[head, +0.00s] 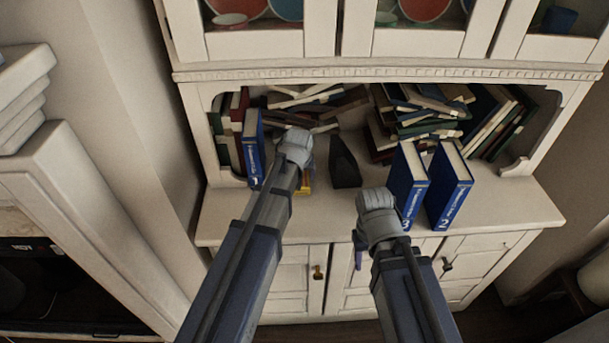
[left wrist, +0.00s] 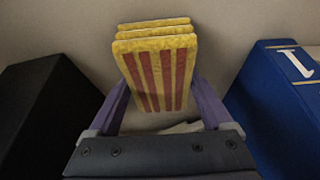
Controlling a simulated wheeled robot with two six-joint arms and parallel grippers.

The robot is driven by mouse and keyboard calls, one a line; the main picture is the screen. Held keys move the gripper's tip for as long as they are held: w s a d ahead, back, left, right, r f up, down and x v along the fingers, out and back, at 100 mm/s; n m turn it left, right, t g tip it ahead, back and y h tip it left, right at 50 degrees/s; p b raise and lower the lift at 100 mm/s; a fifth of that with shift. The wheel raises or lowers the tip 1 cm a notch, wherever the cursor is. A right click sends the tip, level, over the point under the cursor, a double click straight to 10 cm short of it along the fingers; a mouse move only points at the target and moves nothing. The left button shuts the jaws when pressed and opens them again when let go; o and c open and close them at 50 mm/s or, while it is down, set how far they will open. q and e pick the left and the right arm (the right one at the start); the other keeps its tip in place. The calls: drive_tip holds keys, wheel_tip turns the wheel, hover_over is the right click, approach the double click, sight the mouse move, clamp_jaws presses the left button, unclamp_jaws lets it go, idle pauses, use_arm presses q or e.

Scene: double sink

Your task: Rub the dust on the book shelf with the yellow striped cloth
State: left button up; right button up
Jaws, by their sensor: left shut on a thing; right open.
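The book shelf (head: 500,205) is the pale counter and niche of a white cabinet. My left gripper (head: 304,182) is over the counter, between a blue book marked 1 and a black block. It is shut on the yellow striped cloth (left wrist: 158,75), a folded pad with red stripes. A small yellow part of the cloth (head: 304,191) shows in the head view, close to the counter; contact cannot be told. My right gripper (head: 359,250) is open in front of the counter edge, mostly hidden by its wrist. I cannot make out the dust clearly.
The blue book marked 1 (head: 253,148) stands left of my left gripper, and the black block (head: 344,163) right of it. Two blue books, one marked 2 (head: 450,187), stand to the right. Several piled books (head: 425,110) fill the back. The counter's right end is clear.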

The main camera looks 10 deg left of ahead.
use_arm(q)
drive_tip(key=shift+s+a, duration=0.1)
drive_tip(key=shift+a, duration=0.2)
drive_tip(key=shift+s+a, duration=0.25)
drive_tip(key=shift+a, duration=0.75)
drive_tip(key=shift+s+a, duration=0.2)
drive_tip(key=shift+a, duration=0.75)
wheel_tip(320, 180, up, 6)
drive_tip(key=p, duration=0.6)
drive_tip(key=shift+d, duration=0.15)
wheel_tip(320, 180, up, 3)
drive_tip(key=p, duration=0.3)
